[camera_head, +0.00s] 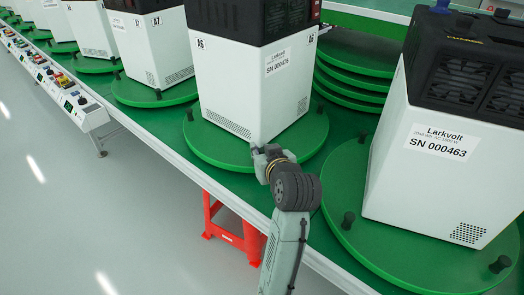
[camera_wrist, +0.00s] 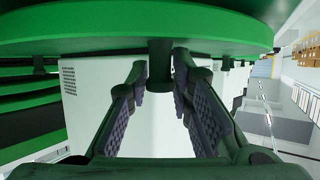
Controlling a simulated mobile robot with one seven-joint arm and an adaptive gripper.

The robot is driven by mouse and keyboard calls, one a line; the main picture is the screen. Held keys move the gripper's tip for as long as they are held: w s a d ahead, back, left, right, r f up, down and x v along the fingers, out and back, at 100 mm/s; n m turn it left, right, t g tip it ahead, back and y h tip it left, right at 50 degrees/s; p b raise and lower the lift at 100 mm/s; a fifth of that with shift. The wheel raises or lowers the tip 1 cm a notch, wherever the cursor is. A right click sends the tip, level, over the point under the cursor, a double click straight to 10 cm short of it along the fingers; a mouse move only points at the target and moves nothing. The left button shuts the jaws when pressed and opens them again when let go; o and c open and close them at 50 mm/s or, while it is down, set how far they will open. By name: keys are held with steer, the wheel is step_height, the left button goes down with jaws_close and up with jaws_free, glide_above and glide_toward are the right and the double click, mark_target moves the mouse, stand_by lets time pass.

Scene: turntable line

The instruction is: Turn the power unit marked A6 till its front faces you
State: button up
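The power unit marked A6 (camera_head: 230,75) is a white box with a black top on a green turntable (camera_head: 205,140). One corner points roughly toward me. Its left face has an A6 mark and a vent; its right face has a Larkvolt label reading SN 000476 and a small vent. Black pegs stand on the turntable rim, left (camera_head: 189,115) and right (camera_head: 320,108). My gripper (camera_head: 260,151) is at the near rim, below that corner. In the wrist view, which looks upside down, its fingers are open on either side of a black peg (camera_wrist: 160,65); contact is unclear.
Unit SN 000463 (camera_head: 400,180) stands close on the right on its own turntable (camera_head: 345,195). Unit A7 (camera_head: 155,50) is to the left. Stacked green discs (camera_head: 350,75) lie behind. A control panel (camera_head: 75,100) lines the left edge; a red stand (camera_head: 235,235) is below.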

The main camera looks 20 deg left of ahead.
jaws_close()
steer(key=shift+w+d, duration=0.1)
stand_by(0.4)
